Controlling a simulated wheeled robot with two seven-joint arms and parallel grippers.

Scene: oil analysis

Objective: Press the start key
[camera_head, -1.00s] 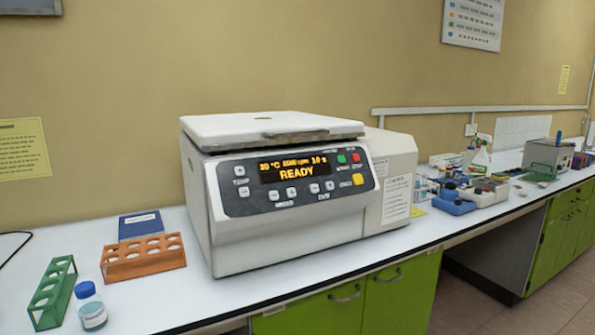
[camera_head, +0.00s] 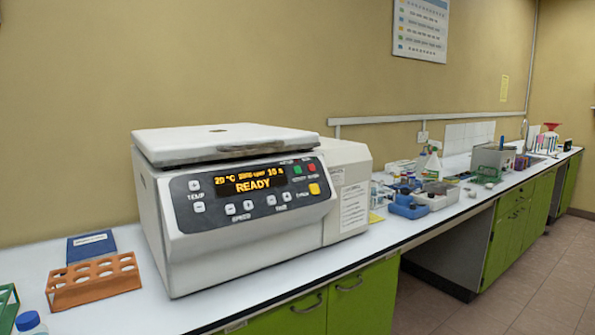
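A white centrifuge (camera_head: 240,259) stands on the bench with its lid (camera_head: 160,150) shut. Its dark control panel (camera_head: 180,220) faces me. The lit display (camera_head: 250,184) reads 20 °C, a speed that is hard to read, 10 s and READY. Neither of my grippers is in view.
An orange tube rack (camera_head: 92,289), a blue book (camera_head: 91,246), a green rack (camera_head: 8,309) and a blue-capped bottle (camera_head: 28,322) are left of the centrifuge. Blue bins (camera_head: 408,208) and other items lie to the right. The white bench's front strip (camera_head: 190,315) is clear.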

